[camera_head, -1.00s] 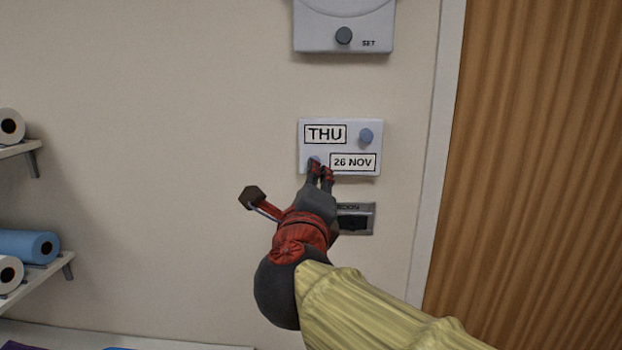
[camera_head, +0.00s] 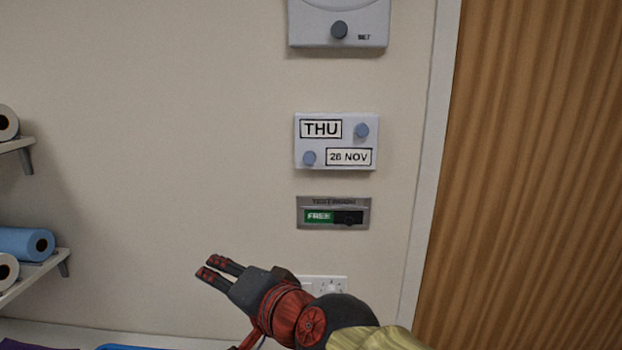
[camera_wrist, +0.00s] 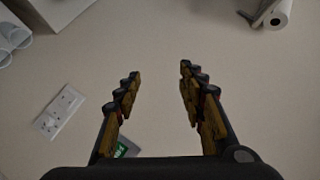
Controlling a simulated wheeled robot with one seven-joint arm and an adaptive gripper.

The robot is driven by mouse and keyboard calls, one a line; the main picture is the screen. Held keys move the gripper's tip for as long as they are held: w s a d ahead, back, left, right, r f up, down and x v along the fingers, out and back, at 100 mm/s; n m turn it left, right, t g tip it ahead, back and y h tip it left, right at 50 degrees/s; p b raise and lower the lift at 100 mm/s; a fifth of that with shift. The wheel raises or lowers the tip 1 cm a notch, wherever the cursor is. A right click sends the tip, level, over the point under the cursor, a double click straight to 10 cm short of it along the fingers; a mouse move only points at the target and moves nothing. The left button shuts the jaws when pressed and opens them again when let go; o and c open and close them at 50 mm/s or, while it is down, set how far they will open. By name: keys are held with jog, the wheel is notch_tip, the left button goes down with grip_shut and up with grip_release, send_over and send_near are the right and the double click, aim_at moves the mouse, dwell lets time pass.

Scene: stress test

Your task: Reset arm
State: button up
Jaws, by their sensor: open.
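My gripper (camera_head: 219,268) is at the lower middle of the head view, pointing left in front of the bare wall. Its two fingers are apart with nothing between them; the wrist view also shows the open fingers (camera_wrist: 158,92). My arm comes in from the lower right, its yellow sleeve at the bottom edge. The wall calendar (camera_head: 336,141) reads THU and 26 NOV and has two blue knobs, one upper right and one lower left. My gripper is below and left of it, clear of it.
A sliding sign (camera_head: 333,213) shows FREE in green below the calendar. A socket plate (camera_head: 326,285) is partly behind my arm. A device with a SET knob (camera_head: 339,30) is above. Shelves with rolls (camera_head: 25,243) are at left, a wooden door (camera_head: 530,170) at right.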

jog(key=s+d+f+n+g+h, duration=0.25)
jog(key=s+d+f, duration=0.25)
jog(key=d+f, duration=0.3)
jog(key=s+d+f+n+g+h, duration=0.2)
jog(key=s+d+f+n, duration=0.25)
jog(key=d+f, duration=0.3)
jog(key=s+d+f+m+h, duration=0.1)
jog(key=s+d+h, duration=0.1)
jog(key=d, duration=0.7)
jog(key=s+d+f+m+h, duration=0.2)
jog(key=s+d+h, duration=0.1)
jog(key=d, duration=0.5)
jog(key=shift+s+d, duration=0.4)
jog(key=shift+s, duration=0.2)
